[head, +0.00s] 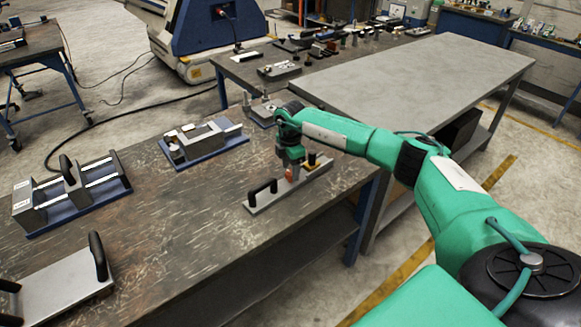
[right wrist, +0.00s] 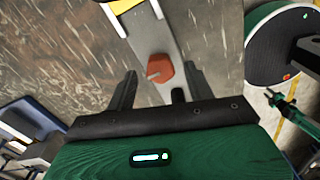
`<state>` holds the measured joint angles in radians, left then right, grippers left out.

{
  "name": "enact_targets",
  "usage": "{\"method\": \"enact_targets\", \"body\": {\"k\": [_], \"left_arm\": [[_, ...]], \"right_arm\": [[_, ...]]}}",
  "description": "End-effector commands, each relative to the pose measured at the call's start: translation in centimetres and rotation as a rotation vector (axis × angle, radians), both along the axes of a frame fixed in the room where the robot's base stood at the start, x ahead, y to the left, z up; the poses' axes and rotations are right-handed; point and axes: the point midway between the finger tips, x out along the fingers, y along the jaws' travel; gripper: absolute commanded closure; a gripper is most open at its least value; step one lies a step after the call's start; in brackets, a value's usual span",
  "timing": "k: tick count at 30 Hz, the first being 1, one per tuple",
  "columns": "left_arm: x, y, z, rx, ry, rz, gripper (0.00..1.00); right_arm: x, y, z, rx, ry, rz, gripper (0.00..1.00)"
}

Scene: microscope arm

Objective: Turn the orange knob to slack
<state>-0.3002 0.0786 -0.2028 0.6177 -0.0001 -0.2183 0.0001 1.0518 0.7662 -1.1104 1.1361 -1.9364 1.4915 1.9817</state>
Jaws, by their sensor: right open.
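The orange knob (head: 289,174) sits on a flat grey metal plate (head: 313,183) on the brown worktable. In the right wrist view the knob (right wrist: 161,69) is a faceted orange-red piece with a small pale pointer on its left side. My right gripper (head: 291,165) points down over the knob. In the right wrist view its open fingers (right wrist: 159,72) stand on either side of the knob, with gaps visible. I cannot tell how far above the plate the fingertips are. Any scale marks for slack are too small to read. My left gripper is not in view.
Blue-based fixtures (head: 205,142) (head: 75,190) stand further left. The table between them is clear.

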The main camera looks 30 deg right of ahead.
Motion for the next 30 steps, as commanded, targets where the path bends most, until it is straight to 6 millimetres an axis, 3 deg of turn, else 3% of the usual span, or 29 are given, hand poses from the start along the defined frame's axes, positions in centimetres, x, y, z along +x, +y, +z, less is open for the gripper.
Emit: {"method": "enact_targets", "body": {"k": [12, 19, 30], "left_arm": [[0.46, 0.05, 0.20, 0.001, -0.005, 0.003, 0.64], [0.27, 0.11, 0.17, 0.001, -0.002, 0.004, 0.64], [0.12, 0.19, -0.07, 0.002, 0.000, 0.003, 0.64]], "right_arm": [[0.01, -0.03, -0.91, 0.000, -0.001, 0.001, 0.47], [0.01, -0.02, -0.88, 0.000, -0.001, 0.001, 0.91], [0.02, -0.02, -0.91, 0.000, -0.001, 0.055, 0.91]]}}
